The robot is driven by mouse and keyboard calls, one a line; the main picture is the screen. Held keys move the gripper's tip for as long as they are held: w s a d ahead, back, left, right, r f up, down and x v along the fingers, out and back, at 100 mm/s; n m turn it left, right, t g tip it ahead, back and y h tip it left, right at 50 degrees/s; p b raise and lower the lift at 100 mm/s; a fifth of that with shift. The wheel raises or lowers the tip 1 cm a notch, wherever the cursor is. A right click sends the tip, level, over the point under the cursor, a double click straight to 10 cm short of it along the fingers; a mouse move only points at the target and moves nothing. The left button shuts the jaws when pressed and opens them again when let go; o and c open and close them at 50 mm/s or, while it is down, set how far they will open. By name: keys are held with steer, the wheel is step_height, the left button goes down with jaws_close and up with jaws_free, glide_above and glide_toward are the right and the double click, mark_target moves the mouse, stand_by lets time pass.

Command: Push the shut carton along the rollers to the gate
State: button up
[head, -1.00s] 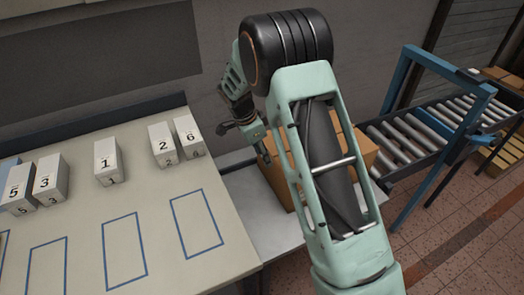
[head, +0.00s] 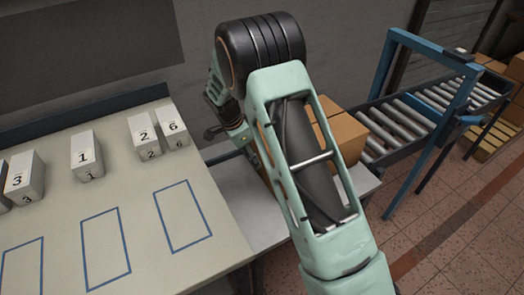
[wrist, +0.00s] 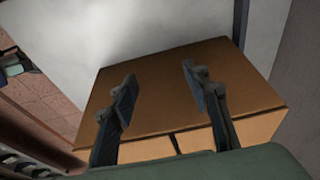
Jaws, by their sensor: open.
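The brown carton (head: 343,132) stands on a pale surface at the near end of the roller track (head: 401,119); its top looks closed. My arm hides much of it in the head view. A blue gate frame (head: 437,51) spans the rollers farther right. In the wrist view my gripper (wrist: 158,75) is open, its two fingers apart over the carton (wrist: 227,80) with nothing between them. I cannot tell whether the fingers touch it. In the head view the fingers are mostly hidden behind my arm.
A table (head: 130,250) at the left holds several white numbered blocks (head: 85,158) and blue outlined rectangles. A grey wall stands behind. More cartons (head: 515,68) sit at the far right beyond the gate. Tiled floor (head: 450,225) lies open at the lower right.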

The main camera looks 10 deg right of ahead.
steer(key=w+d+b, duration=0.1)
steer(key=w+d, duration=0.2)
steer(key=d, duration=0.6)
steer(key=w+d+b, duration=0.1)
steer(key=w+d, duration=0.3)
steer(key=d, duration=0.5)
steer(key=shift+w+d, duration=0.25)
steer(key=shift+w, duration=0.05)
stand_by(1.3)
steer(key=shift+d, duration=0.1)
